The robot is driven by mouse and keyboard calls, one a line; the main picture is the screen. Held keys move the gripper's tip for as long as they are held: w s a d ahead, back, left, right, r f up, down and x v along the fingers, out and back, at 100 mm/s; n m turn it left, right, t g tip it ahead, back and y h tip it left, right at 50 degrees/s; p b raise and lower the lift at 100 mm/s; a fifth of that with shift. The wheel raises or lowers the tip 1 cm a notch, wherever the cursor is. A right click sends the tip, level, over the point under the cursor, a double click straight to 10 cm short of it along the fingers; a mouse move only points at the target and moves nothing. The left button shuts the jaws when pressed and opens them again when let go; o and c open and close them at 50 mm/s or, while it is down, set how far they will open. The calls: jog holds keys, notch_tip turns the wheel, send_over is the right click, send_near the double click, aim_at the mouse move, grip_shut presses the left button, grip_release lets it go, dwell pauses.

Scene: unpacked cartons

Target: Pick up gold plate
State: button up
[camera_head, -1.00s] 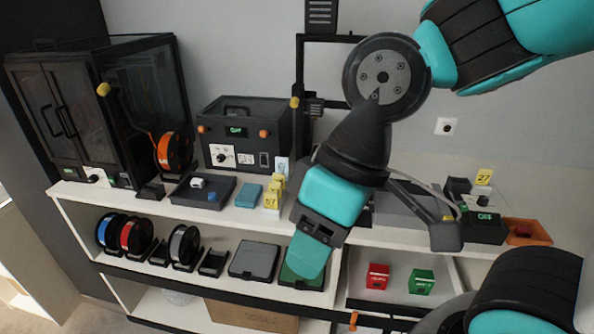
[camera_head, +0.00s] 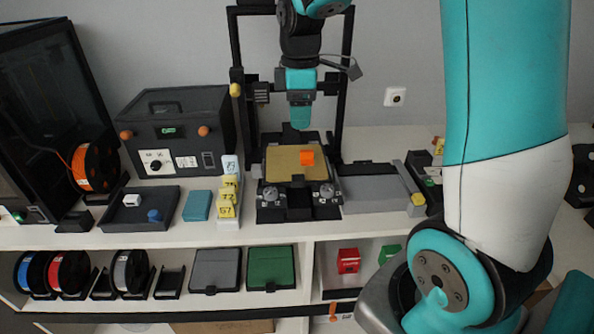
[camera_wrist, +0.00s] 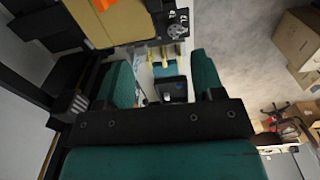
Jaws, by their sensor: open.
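The gold plate (camera_head: 284,164) lies flat on the bed of the black 3D printer frame on the shelf top, with an orange block (camera_head: 307,158) on it. In the wrist view, part of the gold plate (camera_wrist: 88,22) shows at the upper left, with the orange block (camera_wrist: 101,4) at the top edge. My gripper (camera_head: 301,118) hangs above the back part of the plate, apart from it. In the wrist view its two green fingers (camera_wrist: 163,85) stand wide apart with nothing between them.
The black printer frame (camera_head: 236,45) rises around the plate. A grey box (camera_head: 375,185) sits to its right. A lower shelf holds spools and cases.

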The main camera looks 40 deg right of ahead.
jog(key=p, duration=0.2)
send_over(298, 177)
jog(key=f, duration=1.2)
jog(key=shift+s+d+f, duration=0.15)
jog(key=shift+s+d, duration=0.15)
jog(key=shift+s, duration=0.1)
jog(key=shift+w+a+f+p, duration=0.1)
jog(key=shift+f+p, duration=0.35)
jog(key=shift+f, duration=0.45)
jog(key=shift+w+a+f+p, duration=0.15)
jog(key=shift+f+p, duration=0.25)
jog(key=shift+f, duration=0.45)
jog(key=shift+w+a+f+p, duration=0.1)
jog(key=shift+f+p, duration=0.35)
jog(key=shift+f, duration=0.45)
grip_shut()
